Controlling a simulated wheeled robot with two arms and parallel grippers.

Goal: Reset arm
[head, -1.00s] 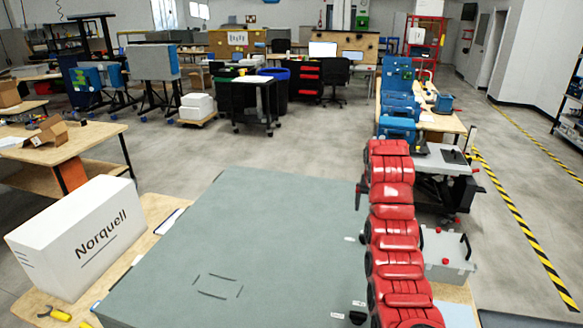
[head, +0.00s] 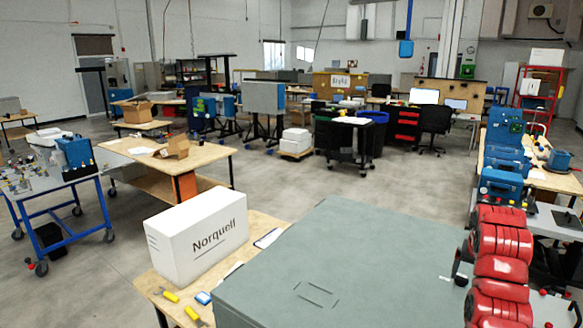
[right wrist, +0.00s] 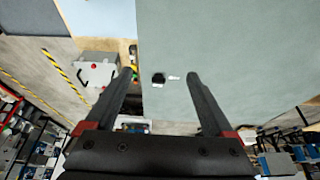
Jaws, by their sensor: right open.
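My right arm, with red segments, shows at the right edge of the head view, beside the large grey-green casing (head: 340,265). My right gripper (right wrist: 161,77) is open and empty in the right wrist view, its two dark fingers spread apart. Between and beyond the fingers lies the same grey-green surface (right wrist: 240,60), with a small dark round spot and small white labels on it. The fingers hold nothing. My left arm and left gripper are in neither view.
A white Norquell box (head: 197,238) stands on a wooden bench left of the casing, with yellow-handled tools (head: 170,296) in front. A blue-framed cart (head: 62,190) stands at far left. A bench with blue equipment (head: 503,150) is behind my right arm. Open floor lies between.

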